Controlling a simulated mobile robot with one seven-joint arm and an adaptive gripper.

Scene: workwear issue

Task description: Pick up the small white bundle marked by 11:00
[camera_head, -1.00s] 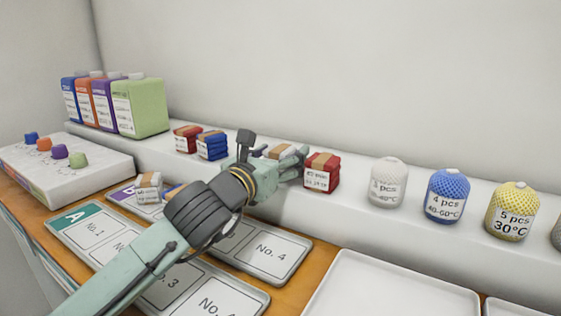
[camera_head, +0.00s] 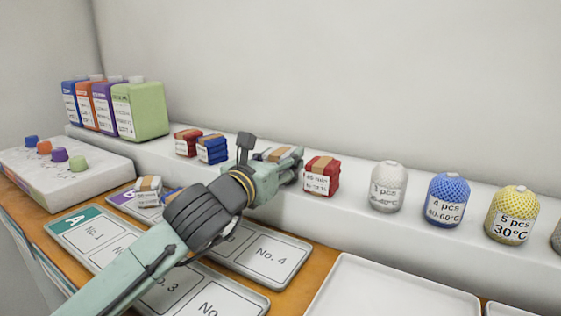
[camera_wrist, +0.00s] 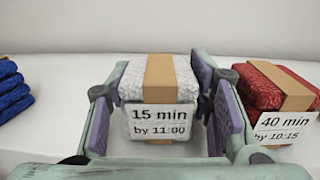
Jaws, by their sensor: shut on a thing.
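The small white bundle (camera_wrist: 158,88) has a brown band and a label reading "15 min, by 11:00". It sits on the white ledge between the two fingers of my gripper (camera_wrist: 160,112) in the wrist view. The purple pads close on its left and right sides. In the head view my gripper (camera_head: 272,172) reaches over the ledge and hides most of the bundle; only its banded top (camera_head: 277,154) shows.
A red bundle (camera_wrist: 280,92) labelled "40 min, by 10:15" stands close on the right. Blue (camera_head: 212,147) and red (camera_head: 187,142) bundles stand to the left. White (camera_head: 388,188), blue (camera_head: 446,198) and yellow (camera_head: 512,215) net bags line the ledge (camera_head: 350,205). Another white bundle (camera_head: 148,191) lies by the trays (camera_head: 268,258).

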